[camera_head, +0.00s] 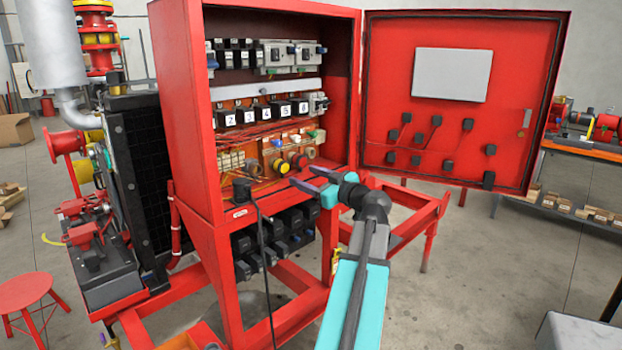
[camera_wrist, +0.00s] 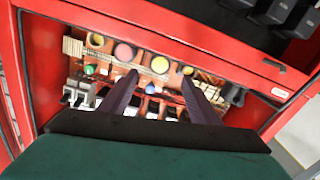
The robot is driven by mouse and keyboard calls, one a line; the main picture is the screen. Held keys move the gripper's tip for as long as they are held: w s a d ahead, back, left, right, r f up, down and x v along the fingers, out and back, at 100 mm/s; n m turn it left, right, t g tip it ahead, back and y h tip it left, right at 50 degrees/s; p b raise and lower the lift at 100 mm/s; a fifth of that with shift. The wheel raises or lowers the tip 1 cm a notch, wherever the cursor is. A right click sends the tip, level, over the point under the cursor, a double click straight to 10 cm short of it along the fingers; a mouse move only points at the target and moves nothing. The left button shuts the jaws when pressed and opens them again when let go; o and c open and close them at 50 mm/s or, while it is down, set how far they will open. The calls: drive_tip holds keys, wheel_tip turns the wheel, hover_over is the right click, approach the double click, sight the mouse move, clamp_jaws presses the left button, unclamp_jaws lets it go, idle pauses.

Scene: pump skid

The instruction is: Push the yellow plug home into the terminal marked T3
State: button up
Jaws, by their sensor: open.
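My gripper (camera_head: 305,177) is open and empty, with its two purple fingers apart at the lower front of the open red cabinet. In the wrist view the fingers (camera_wrist: 160,78) point at a row of round fittings. One round yellow face (camera_wrist: 160,65) shows between the fingertips, a pink one (camera_wrist: 124,52) lies left of it, and another yellow one (camera_wrist: 95,40) further left. I cannot tell which, if any, is the yellow plug. The round fittings also show in the head view (camera_head: 297,161), left of and beyond my fingers. No T3 mark is legible.
Black numbered blocks (camera_head: 267,112) sit above the fittings. A black cable (camera_head: 262,250) hangs down the cabinet front from a black block (camera_head: 242,190). The red door (camera_head: 455,150) stands open at right. Black connectors (camera_head: 275,240) hang below the cabinet floor.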

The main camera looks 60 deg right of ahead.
sight(285, 168)
drive_tip(key=p+x, duration=0.2)
drive_tip(key=x, duration=0.9)
drive_tip(key=shift+w+p, duration=0.2)
drive_tip(key=shift+p, duration=0.15)
drive_tip(key=c, duration=1.1)
drive_tip(key=shift+s, duration=0.2)
drive_tip(key=shift+b+v, duration=0.8)
drive_tip(key=shift+v, duration=0.05)
drive_tip(key=shift+b+v, duration=0.85)
drive_tip(key=shift+v, duration=0.35)
drive_tip(key=shift+s+r, duration=0.1)
